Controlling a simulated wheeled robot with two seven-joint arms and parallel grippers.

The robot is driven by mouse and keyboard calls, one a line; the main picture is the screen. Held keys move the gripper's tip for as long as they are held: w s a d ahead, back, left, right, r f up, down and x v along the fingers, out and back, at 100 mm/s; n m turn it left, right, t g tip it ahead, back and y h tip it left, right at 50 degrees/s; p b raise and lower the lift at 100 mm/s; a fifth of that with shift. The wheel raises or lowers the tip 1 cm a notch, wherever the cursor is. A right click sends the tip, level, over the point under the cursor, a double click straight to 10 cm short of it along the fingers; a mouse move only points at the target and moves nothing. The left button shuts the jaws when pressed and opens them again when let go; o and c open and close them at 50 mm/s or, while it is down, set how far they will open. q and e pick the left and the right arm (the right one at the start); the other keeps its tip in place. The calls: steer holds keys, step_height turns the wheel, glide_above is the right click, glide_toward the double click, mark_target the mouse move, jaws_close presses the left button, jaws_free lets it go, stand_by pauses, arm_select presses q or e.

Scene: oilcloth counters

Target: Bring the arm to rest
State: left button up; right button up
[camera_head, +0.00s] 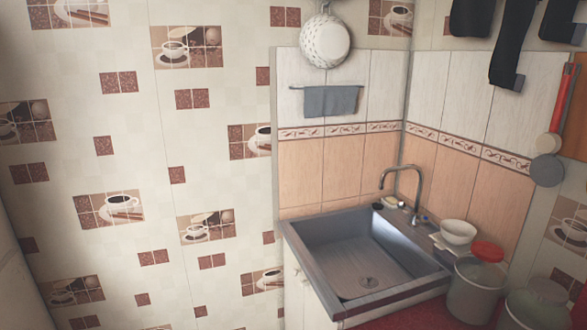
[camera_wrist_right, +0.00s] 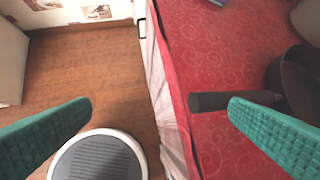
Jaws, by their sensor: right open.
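My right gripper (camera_wrist_right: 160,101) shows in the right wrist view. Its two teal fingers are wide apart, with nothing held between them. The left finger is over the wooden floor (camera_wrist_right: 90,70), and the right finger is over the red oilcloth counter (camera_wrist_right: 215,45). A dark pan (camera_wrist_right: 300,80) lies on the counter at the right edge. The end of its handle (camera_wrist_right: 208,101) shows beside the right fingertip, which covers part of the handle in this view; I cannot tell whether they touch. Neither arm shows in the head view, and my left gripper is in no view.
In the head view, a metal sink (camera_head: 365,255) is set in the corner. A white bowl (camera_head: 458,232), a pot (camera_head: 476,290) and a red lid (camera_head: 487,251) stand to its right. The counter's edge runs below the gripper.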

steer(key=s+f+g, duration=0.2)
steer(key=s+g, duration=0.1)
steer(key=s, duration=0.3)
step_height(320, 180, down, 33)
steer(key=s+g+b, duration=0.1)
steer(key=s+b, duration=0.1)
steer(key=b, duration=0.3)
steer(key=s+d+f+g+b, duration=0.1)
steer(key=s+d+f+b, duration=0.1)
steer(key=s+f, duration=1.3)
step_height(320, 180, down, 3)
steer(key=shift+r+n+b, duration=0.2)
steer(key=shift+n+b, duration=0.1)
steer(key=shift+b, duration=0.55)
steer(key=shift+s+d, duration=0.15)
steer(key=shift+s, duration=0.05)
steer(key=shift+c, duration=0.3)
